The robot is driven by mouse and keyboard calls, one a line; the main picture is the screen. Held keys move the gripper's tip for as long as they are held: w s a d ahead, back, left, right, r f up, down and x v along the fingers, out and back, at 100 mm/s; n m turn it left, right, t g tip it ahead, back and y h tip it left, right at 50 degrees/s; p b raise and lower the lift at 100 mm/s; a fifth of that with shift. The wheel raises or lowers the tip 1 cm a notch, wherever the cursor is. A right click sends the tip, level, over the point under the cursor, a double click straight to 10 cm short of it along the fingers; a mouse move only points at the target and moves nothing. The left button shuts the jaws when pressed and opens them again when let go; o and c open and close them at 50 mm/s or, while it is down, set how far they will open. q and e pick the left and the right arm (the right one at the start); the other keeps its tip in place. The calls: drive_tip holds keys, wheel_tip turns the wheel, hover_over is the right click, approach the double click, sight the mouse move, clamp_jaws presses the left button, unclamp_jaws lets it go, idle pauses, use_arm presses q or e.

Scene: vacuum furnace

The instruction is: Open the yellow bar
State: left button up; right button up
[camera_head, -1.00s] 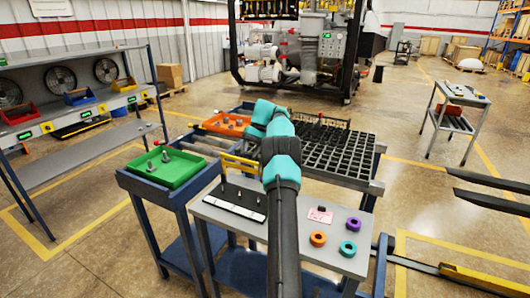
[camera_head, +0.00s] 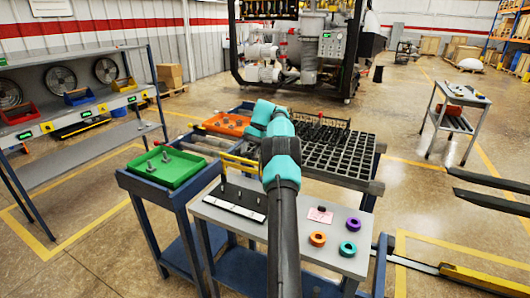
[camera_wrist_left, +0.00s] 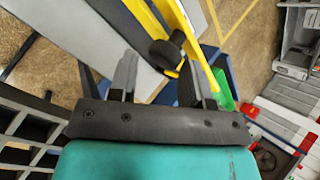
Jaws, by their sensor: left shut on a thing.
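The yellow bar (camera_head: 240,162) lies behind the small grey table, left of my arm in the head view. In the left wrist view yellow rails (camera_wrist_left: 204,42) run diagonally, with a black knob (camera_wrist_left: 162,54) beside them. My left gripper (camera_wrist_left: 160,68) has its grey fingers on either side of the knob area and is shut on the bar's handle part. The exact contact is hard to see. In the head view my arm hides the fingertips. My right gripper is not in view.
A green tray (camera_head: 191,178) stands left of the bar and an orange tray (camera_head: 222,123) behind it. A black grid rack (camera_head: 340,155) lies to the right. The grey table (camera_head: 335,258) holds coloured rings. Two black prongs (camera_head: 490,200) jut in from the right.

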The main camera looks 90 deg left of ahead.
use_arm(q)
drive_tip(key=shift+w+f, duration=0.25)
drive_tip(key=shift+f, duration=0.25)
drive_tip(key=shift+w+f, duration=0.25)
drive_tip(key=shift+f, duration=0.25)
drive_tip(key=o, duration=1.1)
drive_tip(key=shift+w, duration=0.2)
drive_tip(key=shift+c, duration=0.2)
drive_tip(key=shift+s, duration=0.3)
drive_tip(key=shift+r, duration=0.15)
